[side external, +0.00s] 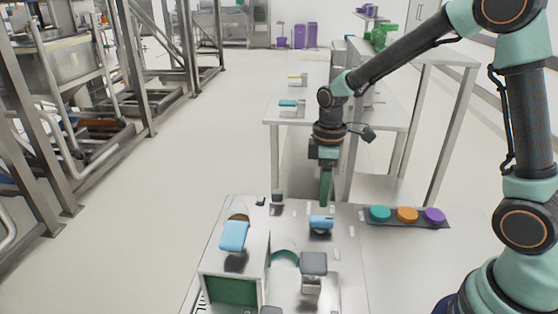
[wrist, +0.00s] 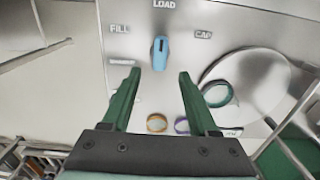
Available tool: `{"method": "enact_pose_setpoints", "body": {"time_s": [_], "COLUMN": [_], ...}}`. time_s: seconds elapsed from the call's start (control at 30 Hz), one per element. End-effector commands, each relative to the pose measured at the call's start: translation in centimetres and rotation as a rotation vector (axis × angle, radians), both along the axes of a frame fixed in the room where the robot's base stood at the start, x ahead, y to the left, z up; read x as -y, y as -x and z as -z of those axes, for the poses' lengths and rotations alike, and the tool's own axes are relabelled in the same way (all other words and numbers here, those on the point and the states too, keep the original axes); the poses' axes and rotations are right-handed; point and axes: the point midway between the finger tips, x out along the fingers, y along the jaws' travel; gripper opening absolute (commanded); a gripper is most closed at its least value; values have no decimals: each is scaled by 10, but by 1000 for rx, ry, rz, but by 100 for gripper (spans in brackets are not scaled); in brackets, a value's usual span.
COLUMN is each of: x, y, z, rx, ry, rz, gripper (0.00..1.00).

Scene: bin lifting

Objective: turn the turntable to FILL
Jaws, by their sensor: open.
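A blue knob (wrist: 160,52) sits on a pale panel in the wrist view, between the labels FILL (wrist: 119,28), LOAD (wrist: 164,4) and CAP (wrist: 203,35). It lies nearly straight up the picture, towards LOAD, with a dark mark on it. A blue-topped knob (side external: 320,222) shows in the side view just below my gripper (side external: 326,201). In the wrist view my gripper (wrist: 158,74) is open and empty, its green fingers on either side of the knob's near end. A large pale disc (wrist: 265,80) lies at right, partly hidden; I cannot tell whether it is the turntable.
A box with a blue piece (side external: 234,236) on top stands left. A grey-topped post (side external: 313,265) stands in front. Teal (side external: 380,213), orange (side external: 407,214) and purple (side external: 434,215) buttons sit at right.

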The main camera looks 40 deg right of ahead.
Motion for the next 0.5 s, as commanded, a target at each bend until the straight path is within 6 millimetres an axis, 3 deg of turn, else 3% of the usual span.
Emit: {"method": "enact_pose_setpoints", "body": {"time_s": [0.23,0.5], "x": [0,0], "y": [2,0], "z": [49,75], "rx": [-6,0], "ry": [0,0], "rz": [1,1], "gripper": [60,60]}}
